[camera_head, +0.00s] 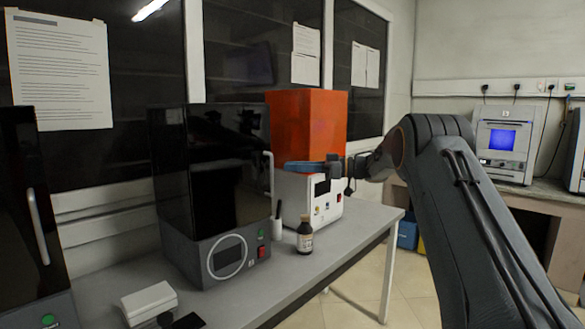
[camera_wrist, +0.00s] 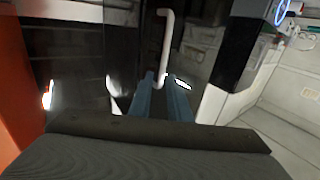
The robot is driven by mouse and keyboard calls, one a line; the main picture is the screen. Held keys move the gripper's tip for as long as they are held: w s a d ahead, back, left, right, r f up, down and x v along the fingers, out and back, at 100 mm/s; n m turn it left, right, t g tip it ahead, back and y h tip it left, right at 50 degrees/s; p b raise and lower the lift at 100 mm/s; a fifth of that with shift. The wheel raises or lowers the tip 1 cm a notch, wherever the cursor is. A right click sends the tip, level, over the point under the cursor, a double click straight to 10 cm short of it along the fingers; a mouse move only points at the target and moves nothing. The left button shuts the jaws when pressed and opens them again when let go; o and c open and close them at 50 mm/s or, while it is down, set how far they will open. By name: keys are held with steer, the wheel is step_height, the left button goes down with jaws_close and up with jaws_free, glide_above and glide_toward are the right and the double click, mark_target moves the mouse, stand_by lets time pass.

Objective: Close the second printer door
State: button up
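The second printer is the black, glossy cabinet on a grey base (camera_head: 228,258) in the middle of the bench. Its dark door panel (camera_head: 225,150) carries a white bar handle (camera_head: 270,172) at the right edge. How far the door stands open is hard to tell. My gripper (camera_head: 288,167) reaches in from the right at handle height, in front of the orange-topped printer. In the wrist view the blue fingers (camera_wrist: 160,76) are parted by a narrow gap. The lower end of the handle (camera_wrist: 166,40) shows between the fingertips; I cannot tell whether they touch it.
The orange-topped printer (camera_head: 306,120) stands close behind my gripper. A small brown bottle (camera_head: 305,238) and a white cup (camera_head: 277,236) stand below it on the bench (camera_head: 340,248). Another black printer (camera_head: 30,200) is at the far left. A white box (camera_head: 149,302) lies in front.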

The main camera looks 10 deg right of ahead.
steer(key=c, duration=0.3)
steer(key=m+t+p, duration=0.1)
steer(key=s+t+p, duration=0.1)
steer(key=t, duration=0.1)
steer(key=shift+f+m, duration=0.35)
steer(key=shift+m, duration=0.05)
jaws_close()
steer(key=s+d+f+m+t+h+p, duration=0.3)
steer(key=s+f+m+t+h+p, duration=0.1)
steer(key=s+f+m+t+h, duration=0.3)
steer(key=w+a+n+p, duration=0.1)
steer(key=w+a+p, duration=0.2)
steer(key=w+a, duration=0.5)
steer(key=w, duration=0.3)
steer(key=shift+a+f+g+p, duration=0.25)
steer(key=shift+f+g+p, duration=0.05)
steer(key=shift+f+p, duration=0.05)
